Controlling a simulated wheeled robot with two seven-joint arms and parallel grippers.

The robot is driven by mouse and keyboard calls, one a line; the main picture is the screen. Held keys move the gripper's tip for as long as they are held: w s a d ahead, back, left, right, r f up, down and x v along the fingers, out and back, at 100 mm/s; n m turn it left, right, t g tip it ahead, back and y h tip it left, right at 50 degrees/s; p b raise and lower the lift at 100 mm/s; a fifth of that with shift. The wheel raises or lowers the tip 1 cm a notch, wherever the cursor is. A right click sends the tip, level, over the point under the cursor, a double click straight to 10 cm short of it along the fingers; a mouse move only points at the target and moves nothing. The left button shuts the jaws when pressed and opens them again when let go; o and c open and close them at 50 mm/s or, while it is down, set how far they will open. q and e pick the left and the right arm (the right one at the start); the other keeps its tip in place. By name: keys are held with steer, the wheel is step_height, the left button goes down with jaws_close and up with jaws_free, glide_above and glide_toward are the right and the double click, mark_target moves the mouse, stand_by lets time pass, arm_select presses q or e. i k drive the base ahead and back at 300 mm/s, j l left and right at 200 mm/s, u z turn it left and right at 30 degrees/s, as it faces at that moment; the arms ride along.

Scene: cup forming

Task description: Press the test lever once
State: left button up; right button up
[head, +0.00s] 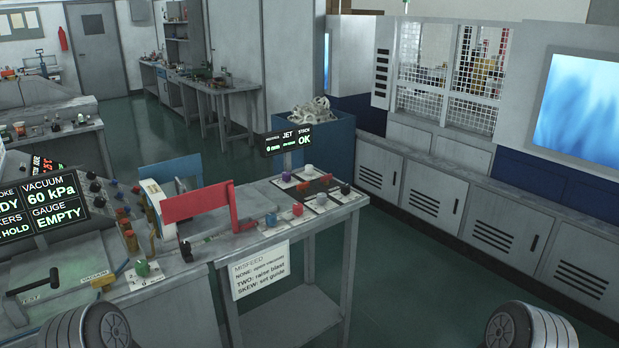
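A black T-shaped lever (35,283) lies over the pale green panel (75,262) at the lower left, with a small label below it that seems to read "TEST". A yellow lever (108,277) is to its right, by a label reading "VACUUM". A dark display (45,210) above them reads vacuum "60 kPa" and gauge "EMPTY"; its left side is cut off. Neither of my grippers shows. Two rounded grey parts at the bottom edge, left and right, look like my arms. Nothing is seen touching the black lever.
A grey bench (280,238) with a red plate (210,203), a blue plate (170,175) and several coloured knobs stands at centre. A small display (288,140) reads "JET" and stock "OK". A blue bin (325,150) stands behind. Green floor (400,290) is open at right, before grey cabinets.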

mark_target(53, 279)
steer(key=u, duration=1.5)
